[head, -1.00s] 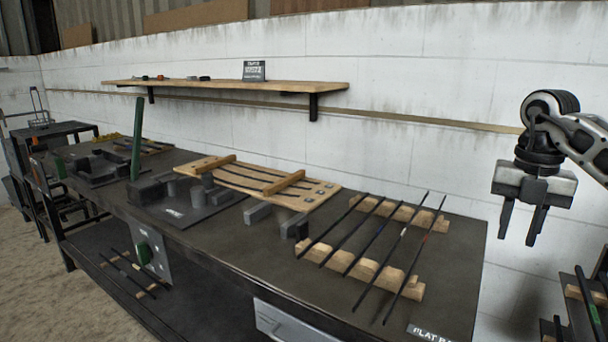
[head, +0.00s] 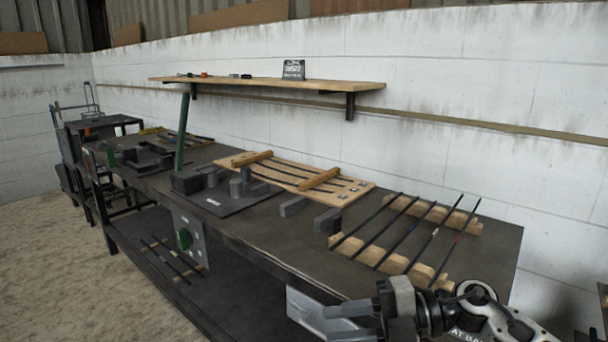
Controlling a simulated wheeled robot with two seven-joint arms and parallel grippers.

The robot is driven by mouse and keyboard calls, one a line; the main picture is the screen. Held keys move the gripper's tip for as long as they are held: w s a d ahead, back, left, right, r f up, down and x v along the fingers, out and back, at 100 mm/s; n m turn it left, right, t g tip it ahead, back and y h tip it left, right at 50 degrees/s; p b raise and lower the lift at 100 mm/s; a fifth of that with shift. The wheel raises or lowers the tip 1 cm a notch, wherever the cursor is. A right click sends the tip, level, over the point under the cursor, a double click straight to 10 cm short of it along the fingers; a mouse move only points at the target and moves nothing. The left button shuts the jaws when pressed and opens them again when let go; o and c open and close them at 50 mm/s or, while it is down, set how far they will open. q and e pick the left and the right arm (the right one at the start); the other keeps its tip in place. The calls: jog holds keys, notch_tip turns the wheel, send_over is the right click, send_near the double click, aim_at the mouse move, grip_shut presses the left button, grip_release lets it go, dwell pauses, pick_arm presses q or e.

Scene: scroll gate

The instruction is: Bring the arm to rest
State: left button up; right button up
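My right gripper (head: 328,323) is low at the bottom right, at the front edge of the workbench. Its arm comes in from the lower right corner. My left gripper is not in view.
The long dark workbench (head: 268,232) holds black bars (head: 408,236) on wooden racks, a slatted wooden jig (head: 290,174) and a green lever (head: 182,130). A light panel (head: 305,308) juts from its front beside the gripper. A shelf (head: 268,83) hangs behind. Floor at left is clear.

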jog(key=s+d+f+m+t+h, duration=0.4)
jog(key=s+f+m+h, duration=0.2)
jog(key=f+m, duration=0.5)
jog(key=s+d+f+m+t+h, duration=0.4)
jog(key=s+f+m, duration=0.6)
jog(key=m, duration=0.8)
jog(key=f+t+h, duration=0.1)
jog(key=h, duration=0.1)
jog(key=shift+f+m+t+h, duration=0.2)
jog(key=shift+m+t+h, duration=0.1)
jog(key=shift+m, duration=0.1)
jog(key=shift+d, duration=0.2)
